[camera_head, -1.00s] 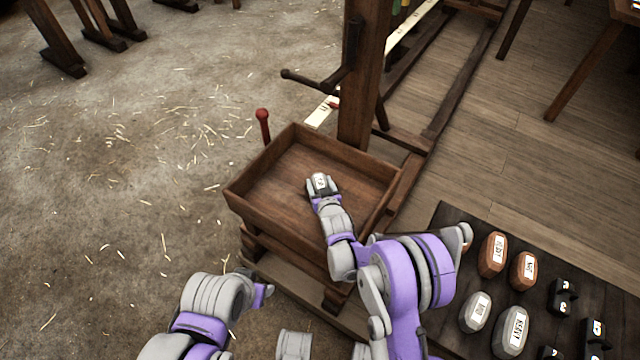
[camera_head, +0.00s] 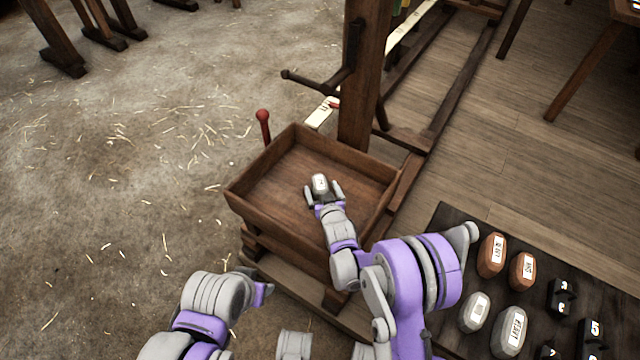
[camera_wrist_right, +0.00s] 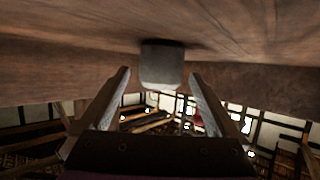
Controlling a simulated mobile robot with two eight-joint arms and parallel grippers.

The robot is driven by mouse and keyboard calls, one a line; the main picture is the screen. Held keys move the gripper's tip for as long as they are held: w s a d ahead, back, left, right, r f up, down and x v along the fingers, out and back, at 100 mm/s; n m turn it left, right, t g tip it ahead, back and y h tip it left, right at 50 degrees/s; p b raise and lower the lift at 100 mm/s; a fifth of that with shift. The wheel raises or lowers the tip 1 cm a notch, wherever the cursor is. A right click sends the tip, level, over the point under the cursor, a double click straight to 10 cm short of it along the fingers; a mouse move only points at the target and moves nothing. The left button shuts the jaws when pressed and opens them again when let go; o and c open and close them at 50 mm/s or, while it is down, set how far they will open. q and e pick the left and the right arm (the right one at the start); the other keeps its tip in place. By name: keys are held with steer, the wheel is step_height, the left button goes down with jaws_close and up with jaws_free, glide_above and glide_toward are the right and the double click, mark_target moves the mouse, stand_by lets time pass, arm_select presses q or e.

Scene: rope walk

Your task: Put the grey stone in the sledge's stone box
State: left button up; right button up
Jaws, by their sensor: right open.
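A small grey stone (camera_head: 320,183) with a white label is inside the sledge's wooden stone box (camera_head: 262,186). In the right wrist view the grey stone (camera_wrist_right: 162,66) appears to rest against the box's wood floor. My right gripper (camera_head: 324,191) is open inside the box, one finger on each side of the stone. The right wrist view shows clear gaps between the stone and both fingers (camera_wrist_right: 160,88). My left gripper (camera_head: 264,290) is low, outside the box's near left corner; its fingers cannot be made out.
A dark board (camera_head: 450,222) at the lower right holds two brown stones, two more grey stones (camera_head: 476,312) and several black weights. A wooden post (camera_head: 358,90) with a crank handle stands behind the box. A red-topped peg (camera_head: 263,125) stands at its back left. Straw-strewn floor lies left.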

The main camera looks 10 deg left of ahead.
mark_target(322, 189)
steer(key=v, duration=0.5)
steer(key=shift+w+r+p, duration=0.1)
steer(key=shift+r+p, duration=0.1)
steer(key=shift+p, duration=0.1)
